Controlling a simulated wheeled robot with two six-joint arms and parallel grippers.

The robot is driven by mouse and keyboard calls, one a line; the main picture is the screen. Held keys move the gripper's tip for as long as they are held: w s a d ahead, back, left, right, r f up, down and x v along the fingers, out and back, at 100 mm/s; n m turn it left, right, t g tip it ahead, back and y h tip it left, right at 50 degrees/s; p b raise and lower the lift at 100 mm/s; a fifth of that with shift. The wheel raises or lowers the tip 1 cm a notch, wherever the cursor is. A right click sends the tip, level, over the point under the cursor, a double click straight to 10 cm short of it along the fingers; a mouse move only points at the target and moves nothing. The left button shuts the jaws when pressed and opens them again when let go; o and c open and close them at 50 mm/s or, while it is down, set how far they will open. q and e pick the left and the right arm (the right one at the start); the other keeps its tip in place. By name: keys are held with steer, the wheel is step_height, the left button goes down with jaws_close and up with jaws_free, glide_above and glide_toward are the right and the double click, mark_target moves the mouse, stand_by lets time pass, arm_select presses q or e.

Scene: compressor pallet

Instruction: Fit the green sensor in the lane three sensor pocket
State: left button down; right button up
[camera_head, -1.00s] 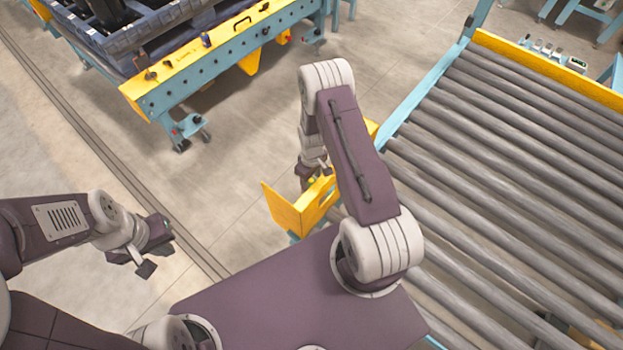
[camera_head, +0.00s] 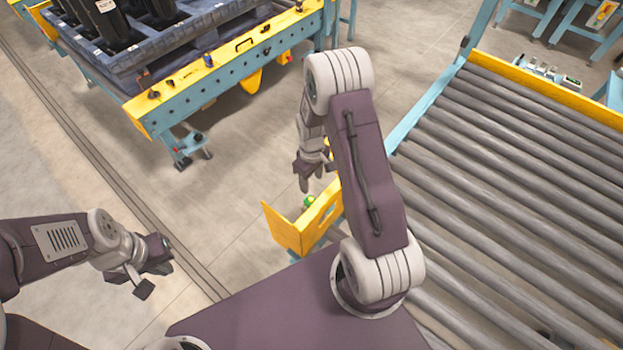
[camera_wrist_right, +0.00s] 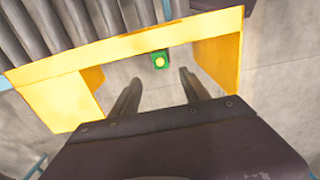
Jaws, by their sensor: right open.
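The green sensor (camera_head: 309,201) is a small green block with a yellow round top, at the yellow open-sided holder (camera_head: 285,232) beside the rollers. It also shows in the right wrist view (camera_wrist_right: 160,61), against the holder's inner wall. My right gripper (camera_head: 308,180) is above the holder. In the wrist view its two fingers (camera_wrist_right: 160,90) are apart, with nothing between them, and the sensor lies just beyond the tips. My left gripper (camera_head: 152,276) hangs empty over the floor at the left; its jaw opening is unclear. I cannot identify the lane three pocket.
A roller conveyor (camera_head: 500,190) fills the right side, with small devices (camera_head: 547,71) by its far yellow rail. A blue cart (camera_head: 225,82) with a yellow edge carries a pallet (camera_head: 130,62) with black units at upper left. Floor between is clear.

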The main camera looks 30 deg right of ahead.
steer(key=s+a+r+m+t, duration=0.1)
steer(key=s+a+r+m, duration=0.3)
steer(key=s+a+r, duration=0.3)
steer(key=s+r, duration=0.5)
steer(key=r, duration=0.1)
steer(key=shift+s+a+r+m, duration=0.3)
steer(key=shift+s+m, duration=0.05)
steer(key=shift+m, duration=0.05)
